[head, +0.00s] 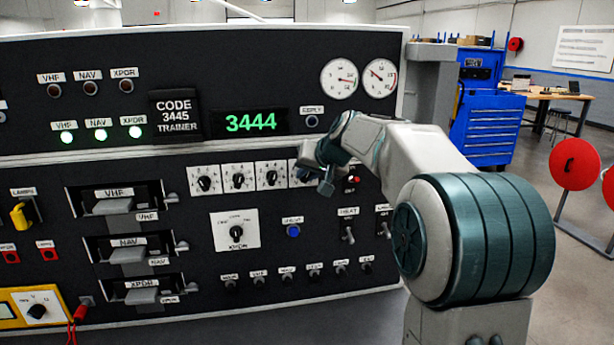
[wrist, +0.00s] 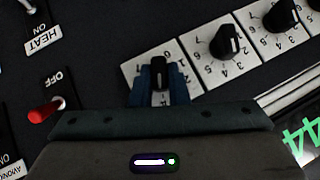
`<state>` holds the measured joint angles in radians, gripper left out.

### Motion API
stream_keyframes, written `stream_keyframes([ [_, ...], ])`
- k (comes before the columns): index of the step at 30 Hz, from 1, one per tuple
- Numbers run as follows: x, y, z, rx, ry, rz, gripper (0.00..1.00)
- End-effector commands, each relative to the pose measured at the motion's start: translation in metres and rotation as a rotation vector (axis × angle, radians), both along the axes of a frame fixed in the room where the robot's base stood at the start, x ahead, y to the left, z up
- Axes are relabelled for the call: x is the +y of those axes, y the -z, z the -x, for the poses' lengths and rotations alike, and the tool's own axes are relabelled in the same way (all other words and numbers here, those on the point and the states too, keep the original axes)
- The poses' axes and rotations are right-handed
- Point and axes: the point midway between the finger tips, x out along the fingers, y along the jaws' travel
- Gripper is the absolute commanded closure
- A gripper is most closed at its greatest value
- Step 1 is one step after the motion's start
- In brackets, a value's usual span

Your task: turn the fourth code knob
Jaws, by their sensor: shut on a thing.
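The fourth code knob (wrist: 158,70) is a black knob on a white dial plate (wrist: 133,68), at the end of the row beside the red-tipped switch. My gripper (wrist: 159,86) is shut on this knob, one dark finger on each side. In the head view my wrist hides most of the knob. The other code knobs (head: 205,183), (head: 238,181), (head: 271,178) stand free to its left. The green display (head: 251,122) reads 3444. The placard (head: 175,115) reads CODE 3445 TRAINER.
A red-tipped switch (wrist: 46,111) and the HEAT switch (wrist: 28,7) stand close to my gripper. A blue button (head: 293,230) and a row of small knobs (head: 287,278) are below. Blue drawers (head: 487,125) stand behind at right.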

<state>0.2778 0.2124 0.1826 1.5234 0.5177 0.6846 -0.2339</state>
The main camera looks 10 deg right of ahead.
Motion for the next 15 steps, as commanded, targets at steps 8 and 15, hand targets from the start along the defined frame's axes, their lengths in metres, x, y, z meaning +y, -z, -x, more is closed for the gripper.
stream_keyframes([
  [8,-0.0038,0.0082,-0.0005,-0.003,0.003,-0.173,1.0],
  [15,-0.006,0.0093,-0.0002,-0.003,0.002,-0.365,1.0],
])
